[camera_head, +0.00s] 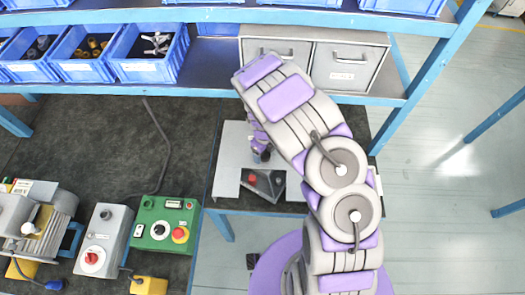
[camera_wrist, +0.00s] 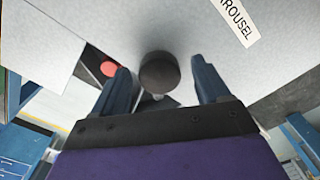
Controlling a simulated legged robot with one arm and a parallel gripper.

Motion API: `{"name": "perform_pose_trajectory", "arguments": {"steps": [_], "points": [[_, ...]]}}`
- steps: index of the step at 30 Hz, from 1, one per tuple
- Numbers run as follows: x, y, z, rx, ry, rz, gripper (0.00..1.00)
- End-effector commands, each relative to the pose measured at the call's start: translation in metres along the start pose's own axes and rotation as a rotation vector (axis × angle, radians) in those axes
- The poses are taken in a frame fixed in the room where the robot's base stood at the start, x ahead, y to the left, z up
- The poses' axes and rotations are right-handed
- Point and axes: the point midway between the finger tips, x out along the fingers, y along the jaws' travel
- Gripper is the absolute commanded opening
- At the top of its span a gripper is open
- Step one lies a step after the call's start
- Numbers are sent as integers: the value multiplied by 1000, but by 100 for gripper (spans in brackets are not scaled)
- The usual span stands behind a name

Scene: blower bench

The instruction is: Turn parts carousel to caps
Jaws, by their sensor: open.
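The parts carousel shows as a grey panel (camera_head: 231,150) on the bench, partly hidden by my arm. In the wrist view its light grey face (camera_wrist: 215,65) carries a label (camera_wrist: 235,22) ending in "ROUSEL". A dark round knob (camera_wrist: 160,73) stands out from this face. My gripper (camera_wrist: 161,69) is open, with one blue finger on each side of the knob. I cannot tell whether either finger touches it. In the head view my gripper (camera_head: 261,155) is small and partly hidden. No caps can be made out.
A dark box with a red button (camera_head: 253,178) sits just in front of the panel; the button also shows in the wrist view (camera_wrist: 108,69). A green control box (camera_head: 164,224) stands at left. Blue bins (camera_head: 149,68) and grey drawers (camera_head: 346,68) line the shelf. Floor at right is clear.

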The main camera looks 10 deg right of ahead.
Motion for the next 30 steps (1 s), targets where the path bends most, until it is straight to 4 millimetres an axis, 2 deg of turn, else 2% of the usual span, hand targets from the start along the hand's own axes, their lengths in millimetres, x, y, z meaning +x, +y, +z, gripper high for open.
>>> {"name": "perform_pose_trajectory", "arguments": {"steps": [5,24,30], "points": [[-18,1,1,0,0,-3,75],[-137,2,5,-1,-3,-7,75],[-163,3,6,-1,0,-8,75]]}}
